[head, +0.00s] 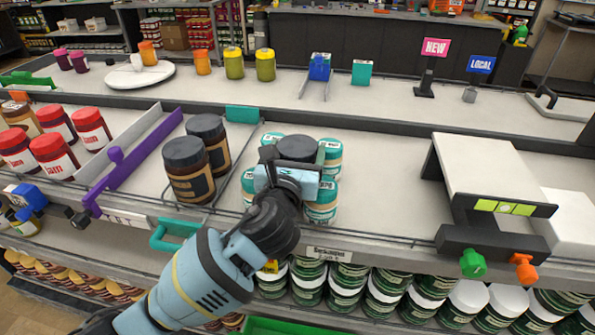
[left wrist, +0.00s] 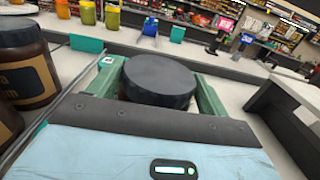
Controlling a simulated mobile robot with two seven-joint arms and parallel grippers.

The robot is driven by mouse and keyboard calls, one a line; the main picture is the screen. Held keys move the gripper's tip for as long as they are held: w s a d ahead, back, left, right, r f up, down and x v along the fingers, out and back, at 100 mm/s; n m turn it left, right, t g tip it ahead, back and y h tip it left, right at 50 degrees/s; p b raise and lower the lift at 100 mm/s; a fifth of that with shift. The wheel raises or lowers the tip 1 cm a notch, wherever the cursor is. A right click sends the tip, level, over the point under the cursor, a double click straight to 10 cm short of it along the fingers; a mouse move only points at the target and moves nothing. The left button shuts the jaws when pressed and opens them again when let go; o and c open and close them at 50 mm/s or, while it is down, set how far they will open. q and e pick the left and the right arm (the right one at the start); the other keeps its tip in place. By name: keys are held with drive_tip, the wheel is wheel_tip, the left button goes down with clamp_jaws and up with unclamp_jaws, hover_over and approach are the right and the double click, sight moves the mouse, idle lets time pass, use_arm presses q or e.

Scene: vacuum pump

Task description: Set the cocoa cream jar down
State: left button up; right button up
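The cocoa cream jar shows as a round dark lid (head: 298,148) in the head view and as a large dark lid (left wrist: 160,80) in the left wrist view. Its body is mostly hidden. My left gripper (head: 295,158) has one finger on each side of the jar, close against it; the green fingers (left wrist: 160,92) also flank the lid in the left wrist view. The jar is among several teal-lidded jars (head: 321,203) on the shelf (head: 385,185). I cannot tell whether its base touches the shelf. My right gripper is not in view.
Two dark-lidded brown jars (head: 188,170) stand to the left, beside a purple divider (head: 135,160). Red-lidded jam jars (head: 52,155) are farther left. A white raised stand (head: 490,170) is at the right. The shelf between the teal-lidded jars and the stand is clear.

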use_arm(q)
drive_tip(key=c, duration=1.4)
drive_tip(key=shift+r, duration=0.1)
drive_tip(key=shift+c, duration=0.5)
wheel_tip(320, 180, up, 10)
drive_tip(key=shift+s+r+p, duration=0.1)
drive_tip(key=shift+r+p, duration=0.15)
drive_tip(key=shift+p, duration=0.75)
wheel_tip(320, 180, up, 8)
drive_tip(key=shift+f, duration=0.15)
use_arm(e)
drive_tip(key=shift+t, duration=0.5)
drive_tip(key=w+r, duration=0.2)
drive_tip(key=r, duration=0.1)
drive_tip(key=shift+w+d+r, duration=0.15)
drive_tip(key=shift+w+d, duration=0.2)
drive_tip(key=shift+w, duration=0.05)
use_arm(q)
drive_tip(key=shift+f, duration=0.1)
